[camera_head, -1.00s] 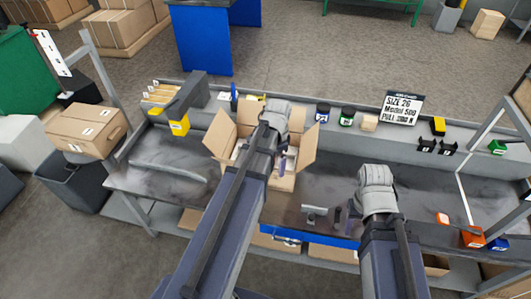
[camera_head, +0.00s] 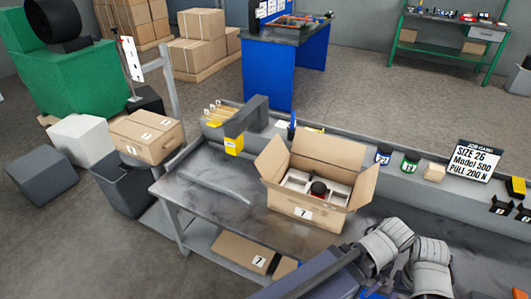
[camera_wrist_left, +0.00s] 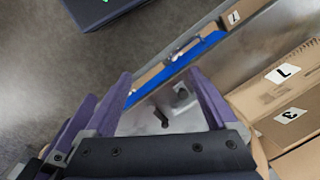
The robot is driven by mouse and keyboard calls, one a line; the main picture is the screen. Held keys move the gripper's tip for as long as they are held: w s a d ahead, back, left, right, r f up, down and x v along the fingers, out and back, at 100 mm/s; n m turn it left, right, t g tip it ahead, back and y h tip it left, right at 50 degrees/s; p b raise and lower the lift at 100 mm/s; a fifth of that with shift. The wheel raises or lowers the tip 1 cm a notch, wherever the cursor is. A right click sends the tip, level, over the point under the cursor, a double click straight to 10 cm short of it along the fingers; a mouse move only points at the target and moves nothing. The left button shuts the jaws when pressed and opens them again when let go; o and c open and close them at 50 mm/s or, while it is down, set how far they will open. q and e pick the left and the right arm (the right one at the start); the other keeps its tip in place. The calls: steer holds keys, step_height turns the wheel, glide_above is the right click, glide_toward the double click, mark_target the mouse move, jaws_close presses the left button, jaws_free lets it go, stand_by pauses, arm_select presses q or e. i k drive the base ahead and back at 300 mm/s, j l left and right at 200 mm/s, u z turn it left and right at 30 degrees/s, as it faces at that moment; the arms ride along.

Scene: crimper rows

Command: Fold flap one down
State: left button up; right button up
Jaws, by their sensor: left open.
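The open cardboard box (camera_head: 304,212) stands on the bench in the head view. Its flaps stand up and splay outward: left flap (camera_head: 271,158), back flap (camera_head: 328,149) and right flap (camera_head: 363,187). I cannot tell which is flap one. White dividers and a dark, red-edged item (camera_head: 319,188) lie inside. My left gripper (camera_wrist_left: 160,78) is open and empty in the left wrist view, with a labelled cardboard box (camera_wrist_left: 262,98) right of its fingers. In the head view, grey wrist parts of my arms show at lower right, clear of the box; neither gripper's fingers can be made out.
A yellow bin (camera_head: 234,146), green-labelled tub (camera_head: 410,161) and job card (camera_head: 473,160) stand along the back. A closed carton (camera_head: 146,136) sits left of the bench. Cartons (camera_head: 245,250) lie on the lower shelf.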

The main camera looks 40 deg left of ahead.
mark_target(268, 163)
steer(key=i, duration=0.5)
steer(key=u, duration=1.6)
